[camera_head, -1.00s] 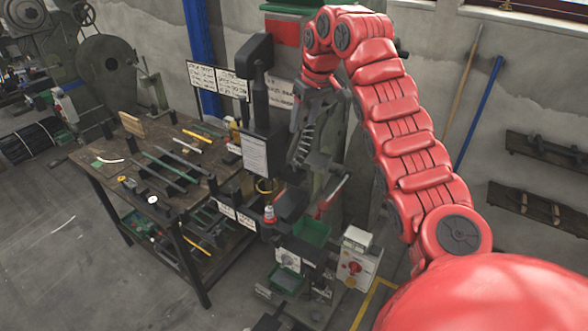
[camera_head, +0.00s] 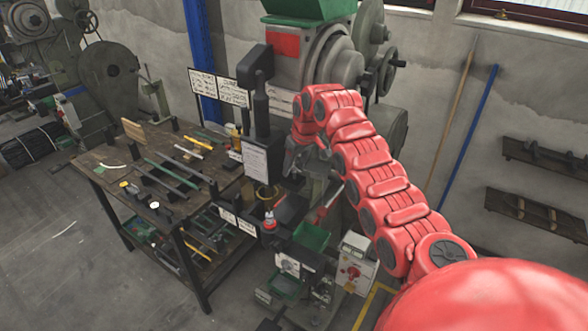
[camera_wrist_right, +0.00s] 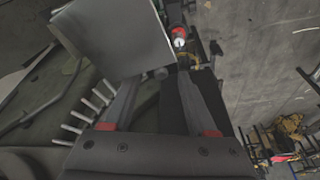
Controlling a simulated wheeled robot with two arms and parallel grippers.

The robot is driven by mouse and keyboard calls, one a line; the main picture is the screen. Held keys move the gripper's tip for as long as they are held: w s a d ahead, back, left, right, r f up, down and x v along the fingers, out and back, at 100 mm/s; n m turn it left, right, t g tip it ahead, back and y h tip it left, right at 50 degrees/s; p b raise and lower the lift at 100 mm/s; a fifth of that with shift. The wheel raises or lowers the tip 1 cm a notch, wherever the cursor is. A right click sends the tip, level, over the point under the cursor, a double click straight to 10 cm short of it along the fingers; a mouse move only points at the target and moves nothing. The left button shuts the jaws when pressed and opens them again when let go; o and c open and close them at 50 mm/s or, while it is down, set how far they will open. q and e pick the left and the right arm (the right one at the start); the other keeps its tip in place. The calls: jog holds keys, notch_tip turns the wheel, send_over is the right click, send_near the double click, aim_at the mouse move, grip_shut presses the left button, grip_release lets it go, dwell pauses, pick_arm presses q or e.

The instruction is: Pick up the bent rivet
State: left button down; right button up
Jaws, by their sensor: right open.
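I cannot pick out the bent rivet in either view; it is too small or hidden. My right gripper (camera_head: 298,170) is low in front of the press in the head view, partly lost against the grey machine parts. In the right wrist view its two fingers (camera_wrist_right: 160,80) are spread apart with nothing visible held between them. A small red-and-white part (camera_head: 269,221) stands on the press fixture, below and left of the gripper. A similar red-and-white part (camera_wrist_right: 180,38) shows beyond the fingertips in the wrist view. My left gripper is not in view.
A grey plate (camera_wrist_right: 115,40) and several pale rods (camera_wrist_right: 88,108) lie close to the left finger in the wrist view. A green bin (camera_head: 311,236) and a control box (camera_head: 355,268) sit below the press. A workbench (camera_head: 97,180) with tools stands left.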

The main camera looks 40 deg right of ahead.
aim_at(294, 177)
jog(key=shift+p+x, duration=0.35)
jog(key=shift+x, duration=0.6)
jog(key=shift+a+f, duration=0.1)
jog(key=shift+f, duration=0.1)
grip_shut()
